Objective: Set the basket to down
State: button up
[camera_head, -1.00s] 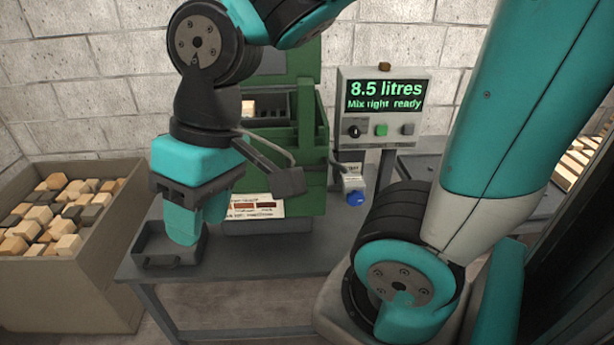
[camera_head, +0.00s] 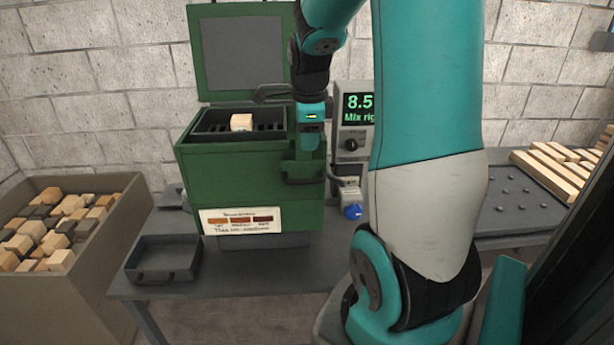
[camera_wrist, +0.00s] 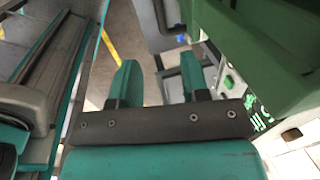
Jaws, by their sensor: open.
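The green machine (camera_head: 195,165) stands on the grey table with its lid (camera_head: 240,55) raised. A dark slotted basket (camera_head: 208,124) sits high in its opening, near the rim. A pale block (camera_head: 241,122) rests in the basket. A green bracket with a dark handle (camera_head: 300,181) is on the machine's right side. My gripper (camera_head: 309,143) points down just above that bracket, at the machine's right edge. In the wrist view my gripper (camera_wrist: 159,82) shows two teal fingers apart with nothing between them. Whether a finger touches the bracket cannot be told.
An empty dark tray (camera_head: 165,262) lies on the table (camera_head: 260,275) at front left. A bin of blocks (camera_head: 40,285) stands at left. The display box (camera_head: 350,145) is close to my gripper's right, with a blue-ended plug (camera_head: 353,211) below. Wooden strips (camera_head: 550,165) lie at right.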

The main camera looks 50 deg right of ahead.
aim_at(307, 180)
jog(key=f, duration=0.4)
jog(key=w+d+f, duration=0.1)
jog(key=f, duration=0.3)
jog(key=f+p, duration=0.1)
jog(key=f, duration=0.3)
jog(key=shift+w+d+f, duration=0.25)
jog(key=shift+w+d, duration=0.05)
jog(key=shift+d, duration=0.1)
